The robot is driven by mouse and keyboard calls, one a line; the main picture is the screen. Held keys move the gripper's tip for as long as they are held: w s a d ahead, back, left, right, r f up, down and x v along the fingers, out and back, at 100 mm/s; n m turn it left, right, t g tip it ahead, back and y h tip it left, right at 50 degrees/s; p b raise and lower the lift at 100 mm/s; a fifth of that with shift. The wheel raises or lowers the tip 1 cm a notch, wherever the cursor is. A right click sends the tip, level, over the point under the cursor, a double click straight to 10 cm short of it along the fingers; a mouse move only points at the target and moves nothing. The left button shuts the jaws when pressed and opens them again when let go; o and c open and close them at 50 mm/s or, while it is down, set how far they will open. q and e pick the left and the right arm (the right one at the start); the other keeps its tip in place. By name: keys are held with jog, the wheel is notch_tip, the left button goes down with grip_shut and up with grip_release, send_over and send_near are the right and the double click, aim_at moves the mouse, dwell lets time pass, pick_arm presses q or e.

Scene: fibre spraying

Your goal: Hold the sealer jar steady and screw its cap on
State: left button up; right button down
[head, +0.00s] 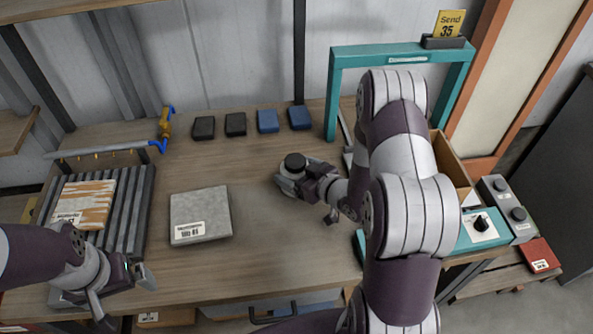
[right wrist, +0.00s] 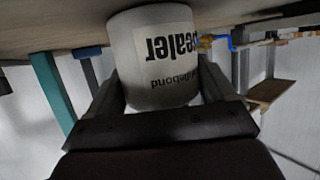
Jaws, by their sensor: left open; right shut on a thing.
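The sealer jar (head: 287,174) is a pale jar standing on the bench in the middle of the head view. A dark round cap (head: 295,162) appears on its top; I cannot tell whether it is screwed tight. In the right wrist view the white jar (right wrist: 160,75) appears inverted, its label reading "Sealer". My right gripper (head: 300,184) is shut on the jar's body from the right, with a finger on each side in the wrist view (right wrist: 162,85). My left gripper (head: 142,274) is open and empty at the lower left, well apart from the jar.
A grey labelled block (head: 200,214) lies between my left gripper and the jar. A ribbed rack (head: 137,200) holds a striped board (head: 84,204). Several dark and blue pads (head: 235,124) line the back. A teal frame (head: 335,95) and control box (head: 480,228) stand right.

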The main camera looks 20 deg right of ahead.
grip_release()
jog(key=shift+f, duration=0.1)
jog(key=shift+r, duration=0.2)
jog(key=v, duration=1.2)
jog(key=shift+d+f, duration=0.1)
